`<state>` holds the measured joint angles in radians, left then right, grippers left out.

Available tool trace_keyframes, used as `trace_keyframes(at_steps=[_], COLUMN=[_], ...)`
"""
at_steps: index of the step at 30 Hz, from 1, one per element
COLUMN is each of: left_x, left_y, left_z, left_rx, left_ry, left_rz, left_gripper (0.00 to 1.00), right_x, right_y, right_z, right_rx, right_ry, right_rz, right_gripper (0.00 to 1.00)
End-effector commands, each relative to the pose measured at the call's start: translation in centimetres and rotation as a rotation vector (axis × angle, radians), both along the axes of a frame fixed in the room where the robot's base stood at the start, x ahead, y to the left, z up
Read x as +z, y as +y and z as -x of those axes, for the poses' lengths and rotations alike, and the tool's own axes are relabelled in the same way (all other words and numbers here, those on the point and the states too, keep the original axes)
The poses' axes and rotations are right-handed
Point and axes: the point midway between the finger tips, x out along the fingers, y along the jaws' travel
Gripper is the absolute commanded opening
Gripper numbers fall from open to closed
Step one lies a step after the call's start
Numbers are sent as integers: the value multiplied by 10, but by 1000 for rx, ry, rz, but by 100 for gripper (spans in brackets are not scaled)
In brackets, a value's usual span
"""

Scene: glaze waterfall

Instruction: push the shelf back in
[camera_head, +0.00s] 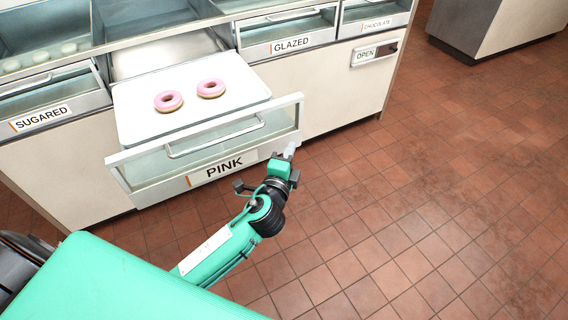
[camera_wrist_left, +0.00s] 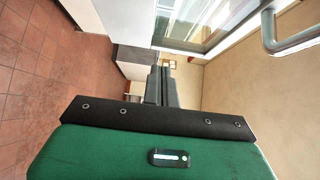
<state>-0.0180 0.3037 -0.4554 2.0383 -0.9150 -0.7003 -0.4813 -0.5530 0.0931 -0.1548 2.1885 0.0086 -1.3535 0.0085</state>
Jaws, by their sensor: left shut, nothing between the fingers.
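The shelf labelled PINK (camera_head: 146,167) is pulled out from the counter in the head view. Its white tray (camera_head: 235,84) carries two pink-iced donuts (camera_head: 168,101). A metal bar handle (camera_head: 215,137) runs along its glass front; a metal bar also shows at the upper right of the left wrist view (camera_wrist_left: 291,42). My left gripper (camera_head: 290,150) is just in front of the right part of the shelf's front, near its lower right corner. Its fingers (camera_wrist_left: 161,86) are closed and empty. I cannot tell whether it touches the front. My right gripper is out of view.
Shelves labelled SUGARED (camera_head: 41,117) and GLAZED (camera_head: 291,45) flank the pulled-out one, with CHOCOLATE (camera_head: 377,25) further right. The tiled floor (camera_head: 400,200) to the right is clear. Another cabinet (camera_head: 490,28) stands at the upper right.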

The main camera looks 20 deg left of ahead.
Motion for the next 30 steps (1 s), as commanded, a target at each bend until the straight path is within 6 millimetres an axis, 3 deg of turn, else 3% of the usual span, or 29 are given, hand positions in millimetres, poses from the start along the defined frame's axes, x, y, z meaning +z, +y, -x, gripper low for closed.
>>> trace_keyframes(at_steps=[3, 9, 30], left_x=[1, 0, 0], left_y=[6, 26, 40], left_z=[-19, -35, -46], left_rx=[1, 0, 1], left_ry=[-1, 0, 1], left_rz=[-3, -2, 0], left_gripper=[0, 0, 0], right_x=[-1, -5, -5], right_y=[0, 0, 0], right_z=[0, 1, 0], right_rx=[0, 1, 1], right_ry=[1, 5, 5], right_rz=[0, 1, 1], right_gripper=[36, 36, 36])
